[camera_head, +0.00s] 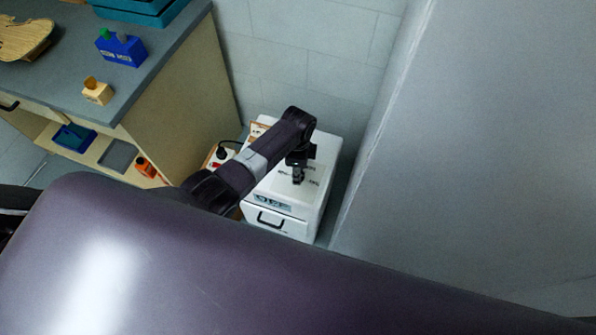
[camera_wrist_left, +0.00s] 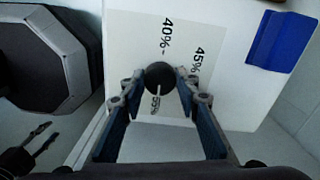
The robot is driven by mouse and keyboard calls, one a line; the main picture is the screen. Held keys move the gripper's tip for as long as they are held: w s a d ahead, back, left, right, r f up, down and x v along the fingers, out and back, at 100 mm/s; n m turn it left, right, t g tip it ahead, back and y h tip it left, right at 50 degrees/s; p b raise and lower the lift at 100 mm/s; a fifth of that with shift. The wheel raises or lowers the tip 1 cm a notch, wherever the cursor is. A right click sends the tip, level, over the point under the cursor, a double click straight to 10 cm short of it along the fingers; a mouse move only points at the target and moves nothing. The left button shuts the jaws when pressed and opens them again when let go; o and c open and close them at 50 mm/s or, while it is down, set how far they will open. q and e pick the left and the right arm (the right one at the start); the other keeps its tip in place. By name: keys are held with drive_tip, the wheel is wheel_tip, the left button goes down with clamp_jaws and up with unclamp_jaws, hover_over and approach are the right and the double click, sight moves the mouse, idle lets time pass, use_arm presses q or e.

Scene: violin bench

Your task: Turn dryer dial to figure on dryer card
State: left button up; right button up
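The white dryer (camera_head: 281,212) stands on the floor beside the bench. My left gripper (camera_head: 298,178) is over its top, pointing down. In the left wrist view the round black dial (camera_wrist_left: 160,77) sits between the tips of my left gripper (camera_wrist_left: 161,84). The fingers are close to it on both sides; I cannot tell whether they touch. Its white pointer line points down in that view, toward a partly hidden percent label. The labels 40% and 45% read clearly on the white plate (camera_wrist_left: 187,28). A small card (camera_head: 258,129) shows at the dryer's back; its figure is unreadable.
The bench (camera_head: 165,50) with a blue block (camera_head: 121,49) and a violin plate (camera_head: 24,38) is left of the dryer. A wall is behind it and a large grey panel (camera_head: 470,130) to its right. A power strip (camera_head: 219,156) lies at its left.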

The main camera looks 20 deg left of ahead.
use_arm(q)
drive_tip(key=c, duration=0.4)
